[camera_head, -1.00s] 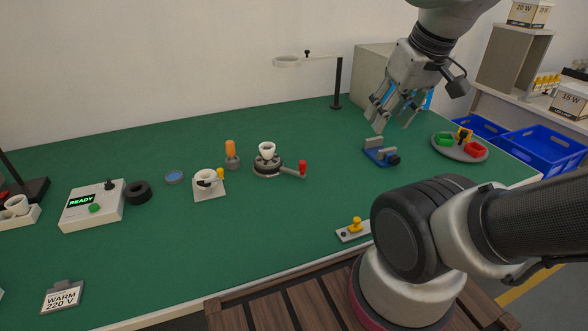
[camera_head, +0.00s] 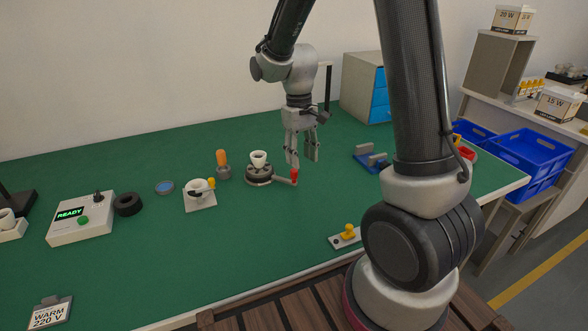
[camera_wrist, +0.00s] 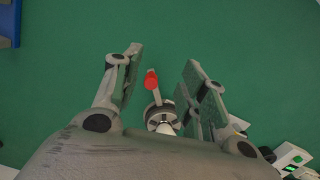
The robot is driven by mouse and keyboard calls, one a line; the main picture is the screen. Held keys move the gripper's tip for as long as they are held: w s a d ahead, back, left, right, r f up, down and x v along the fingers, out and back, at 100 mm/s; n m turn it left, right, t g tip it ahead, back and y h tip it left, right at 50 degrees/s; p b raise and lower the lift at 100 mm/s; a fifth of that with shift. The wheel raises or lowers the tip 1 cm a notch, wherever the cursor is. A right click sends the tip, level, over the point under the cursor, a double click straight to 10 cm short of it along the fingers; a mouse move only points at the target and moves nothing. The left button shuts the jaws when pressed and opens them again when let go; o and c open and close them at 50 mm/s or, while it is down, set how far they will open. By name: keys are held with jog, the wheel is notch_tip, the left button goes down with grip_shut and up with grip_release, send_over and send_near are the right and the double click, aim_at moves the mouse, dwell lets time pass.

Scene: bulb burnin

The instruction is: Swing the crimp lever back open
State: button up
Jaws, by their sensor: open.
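The crimp fixture (camera_head: 259,179) is a dark round base with a white cup (camera_head: 259,159) on top. Its lever (camera_head: 283,182) sticks out to the right and ends in a red knob (camera_head: 294,175). My gripper (camera_head: 303,161) is open and empty, pointing down just above and beside the red knob. In the wrist view the red knob (camera_wrist: 151,80) lies between the two spread fingers, below them, with no visible contact. The lever (camera_wrist: 156,97) runs from the knob to the fixture (camera_wrist: 160,116), which is partly hidden by my gripper's body.
Left of the fixture stand an orange-topped holder (camera_head: 222,164) and a white block (camera_head: 200,198) with a ring and yellow knob. A blue bracket (camera_head: 369,160) stands to the right. A plate with a yellow knob (camera_head: 347,235) lies near the front edge. The green mat ahead of the fixture is clear.

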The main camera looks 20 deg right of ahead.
aim_at(294, 170)
jog(key=w, duration=0.3)
jog(key=shift+w+a+r+t, duration=0.15)
jog(key=shift+w+a+t, duration=0.1)
jog(key=shift+t, duration=0.15)
jog(key=shift+w, duration=0.15)
notch_tip(294, 170, down, 8)
jog(key=shift+r, duration=0.2)
jog(key=shift+c, duration=0.3)
grip_shut()
